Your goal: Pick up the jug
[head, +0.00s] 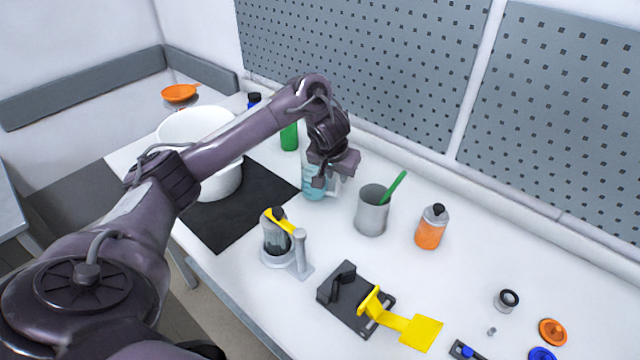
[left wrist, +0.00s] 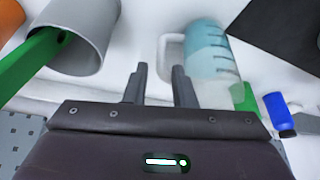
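The jug (head: 313,188) is clear, with pale blue liquid and measuring marks. It stands on the white table behind my left gripper (head: 325,178), which partly hides it in the head view. In the left wrist view the jug (left wrist: 208,48) lies just ahead, its pale handle (left wrist: 168,48) facing the fingers. My left gripper (left wrist: 160,72) is open and empty, its two dark fingertips apart. The handle is just beyond the tips, nearer the right-hand finger; I cannot tell whether they touch. My right gripper is in neither view.
A grey cup (head: 371,214) with a green-handled tool stands close by. A green bottle (head: 289,137) is behind the jug. An orange bottle (head: 431,228), a yellow-handled device (head: 277,238) and a black-and-yellow fixture (head: 345,300) stand nearer.

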